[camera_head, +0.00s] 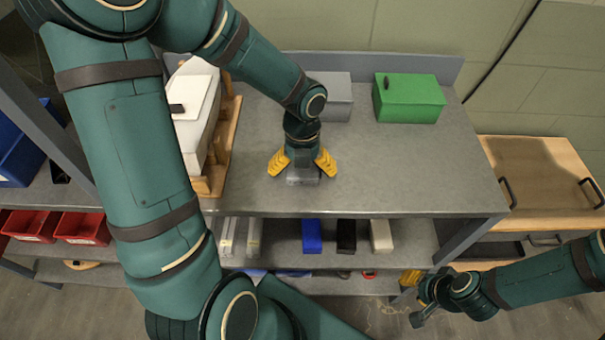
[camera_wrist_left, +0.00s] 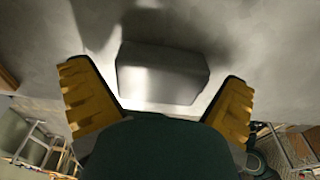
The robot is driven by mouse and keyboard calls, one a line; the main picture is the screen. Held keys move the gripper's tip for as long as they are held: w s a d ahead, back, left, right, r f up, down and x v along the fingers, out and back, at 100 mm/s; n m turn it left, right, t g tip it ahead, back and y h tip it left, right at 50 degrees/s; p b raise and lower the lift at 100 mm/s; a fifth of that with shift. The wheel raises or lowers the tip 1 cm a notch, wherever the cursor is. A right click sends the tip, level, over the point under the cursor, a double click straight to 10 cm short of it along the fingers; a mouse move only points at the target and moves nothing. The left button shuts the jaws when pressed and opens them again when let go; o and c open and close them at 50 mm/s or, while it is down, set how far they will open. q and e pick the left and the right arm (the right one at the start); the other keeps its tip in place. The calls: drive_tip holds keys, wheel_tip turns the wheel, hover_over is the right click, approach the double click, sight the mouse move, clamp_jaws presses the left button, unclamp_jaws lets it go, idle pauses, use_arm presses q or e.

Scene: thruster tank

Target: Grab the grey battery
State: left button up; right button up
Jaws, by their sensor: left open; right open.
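The grey battery (camera_head: 303,176), a small grey block, lies on the grey worktop directly below my left gripper (camera_head: 302,168). The left gripper points down with its yellow fingers spread, one on each side of the block. In the left wrist view the grey battery (camera_wrist_left: 162,76) sits ahead of and between the open fingers (camera_wrist_left: 160,100), with a visible gap to each finger. My right gripper (camera_head: 412,296) is open and empty, low at the right, beyond the front edge of the workbench.
A grey box (camera_head: 333,98) and a green box (camera_head: 408,98) stand at the back of the worktop (camera_head: 400,180). A white unit (camera_head: 197,125) in a wooden stand is on the left. Blue, black and cream blocks are on the shelf below. The worktop's right side is clear.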

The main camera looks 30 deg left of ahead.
use_arm(q)
drive_tip(key=c, duration=1.1)
drive_tip(key=shift+c, duration=0.3)
